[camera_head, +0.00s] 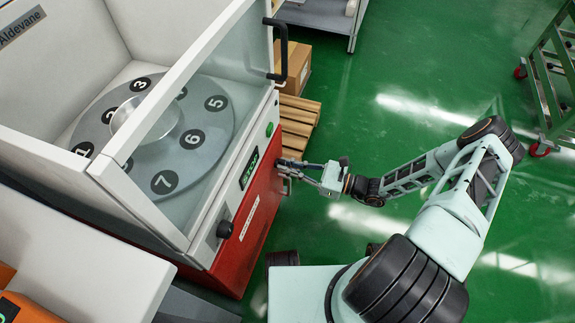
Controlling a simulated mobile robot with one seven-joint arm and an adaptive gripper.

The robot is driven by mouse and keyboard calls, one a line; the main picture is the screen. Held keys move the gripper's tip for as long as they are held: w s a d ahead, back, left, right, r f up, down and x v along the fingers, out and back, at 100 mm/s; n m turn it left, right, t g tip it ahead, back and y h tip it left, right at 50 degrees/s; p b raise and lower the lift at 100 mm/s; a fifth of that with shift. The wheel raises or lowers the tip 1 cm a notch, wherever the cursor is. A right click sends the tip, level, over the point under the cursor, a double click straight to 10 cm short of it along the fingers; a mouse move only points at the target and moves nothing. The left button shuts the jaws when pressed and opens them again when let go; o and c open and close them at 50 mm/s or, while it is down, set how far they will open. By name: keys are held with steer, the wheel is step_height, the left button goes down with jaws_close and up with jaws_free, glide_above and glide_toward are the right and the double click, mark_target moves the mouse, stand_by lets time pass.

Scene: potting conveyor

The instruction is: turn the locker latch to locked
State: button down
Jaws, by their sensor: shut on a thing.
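The locker latch (283,165) is a small dark metal piece on the upper edge of the red cabinet front (262,205). My gripper (291,169) reaches it from the right, with its fingers level and pointing left at the cabinet. The fingers are shut on the latch and hide most of it. The latch's exact angle and any locked or unlocked marking are too small to tell.
Above the red front stands a glass-walled enclosure with a numbered turntable (207,136) and a black door handle (281,50). A green display (249,169), green button (269,129) and black knob (224,229) sit nearby. A wooden pallet (297,122) lies behind. Green floor is open to the right.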

stand_by(0.3)
steer(key=c, duration=2)
jaws_free()
steer(key=v, duration=1.2)
steer(key=shift+r, duration=0.1)
